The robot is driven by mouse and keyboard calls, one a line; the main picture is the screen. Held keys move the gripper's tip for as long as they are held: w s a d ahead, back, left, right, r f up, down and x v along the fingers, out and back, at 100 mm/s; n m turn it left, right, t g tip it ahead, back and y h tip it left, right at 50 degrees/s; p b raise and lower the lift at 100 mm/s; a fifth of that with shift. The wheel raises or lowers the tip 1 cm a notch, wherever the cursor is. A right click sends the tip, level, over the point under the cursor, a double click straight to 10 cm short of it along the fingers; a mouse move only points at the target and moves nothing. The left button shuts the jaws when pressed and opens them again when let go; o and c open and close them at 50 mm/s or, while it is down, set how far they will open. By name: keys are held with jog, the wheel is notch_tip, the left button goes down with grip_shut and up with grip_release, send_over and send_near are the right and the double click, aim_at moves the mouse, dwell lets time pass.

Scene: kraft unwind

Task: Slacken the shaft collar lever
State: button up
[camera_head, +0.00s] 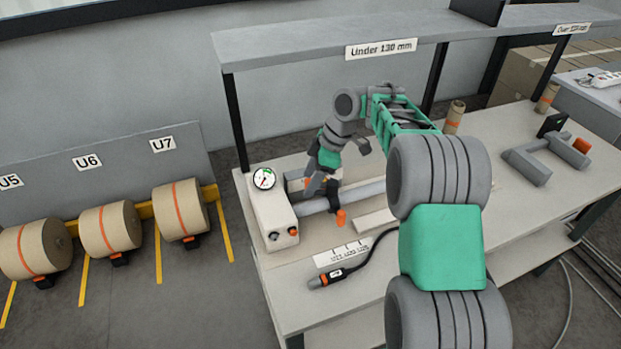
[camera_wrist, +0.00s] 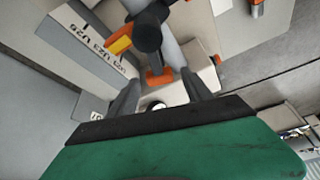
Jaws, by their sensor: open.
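The grey shaft (camera_head: 364,192) runs from the gauge box (camera_head: 272,215) along the bench. A black collar (camera_head: 333,198) sits on it, with an orange-tipped lever (camera_head: 341,217) toward the bench front. In the wrist view a black round part (camera_wrist: 147,33), seemingly the collar, is ahead of my fingers, and an orange-yellow piece (camera_wrist: 119,43), seemingly the lever, projects left from it. My gripper (camera_head: 318,187) is over the shaft beside the collar. In the wrist view my gripper (camera_wrist: 161,82) is open, fingers apart. Another orange part (camera_wrist: 158,78) shows between them; I cannot tell contact.
A marked strip (camera_head: 342,254) and a cabled handheld tool (camera_head: 330,278) lie in front of the shaft. A shelf (camera_head: 300,42) overhangs the bench's back. Grey fixture parts (camera_head: 540,160) stand at the right. Brown rolls (camera_head: 181,210) stand at the left.

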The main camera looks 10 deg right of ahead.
jog(key=p+v, duration=0.1)
jog(key=v, duration=0.7)
jog(key=shift+a, duration=0.1)
jog(key=shift+f, duration=0.1)
jog(key=shift+a+r, duration=0.1)
jog(key=shift+r, duration=0.2)
jog(key=s+a+r+m+t+h, duration=0.25)
jog(key=s+r+m, duration=0.25)
jog(key=s+m, duration=0.35)
jog(key=s+d+f+m+h, duration=0.1)
jog(key=s+d+f+m, duration=0.1)
jog(key=s, duration=0.5)
jog(key=s+d+f+m+t+h, duration=0.1)
jog(key=s+d+f+m, duration=0.1)
jog(key=s+m, duration=0.4)
jog(key=shift+s+d+f, duration=0.35)
jog(key=shift+s+d, duration=0.55)
jog(key=shift+s, duration=0.25)
